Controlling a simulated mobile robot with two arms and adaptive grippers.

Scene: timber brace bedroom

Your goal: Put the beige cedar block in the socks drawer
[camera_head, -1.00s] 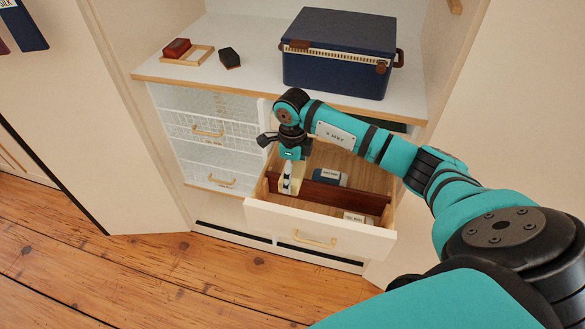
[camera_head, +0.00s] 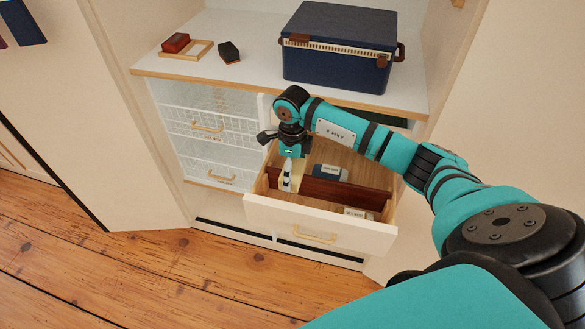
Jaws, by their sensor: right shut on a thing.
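A white-fronted wooden drawer (camera_head: 318,229) is pulled open below the shelf; I cannot read any label naming it as the socks drawer. A dark red-brown divider (camera_head: 345,193) runs across its inside. My right gripper (camera_head: 288,178) points down into the left part of this drawer. It is shut on a pale beige piece, which looks like the beige cedar block (camera_head: 298,171). The fingers partly hide the block, and I cannot tell whether it touches the drawer floor. My left gripper is out of view.
A dark blue-grey item (camera_head: 330,172) lies behind the divider and a small pale item (camera_head: 356,213) in front. Above, the shelf (camera_head: 245,82) holds a blue box (camera_head: 335,60), a red block (camera_head: 176,43), a wooden frame (camera_head: 200,50) and a dark block (camera_head: 229,52). White wire baskets (camera_head: 208,126) stand left.

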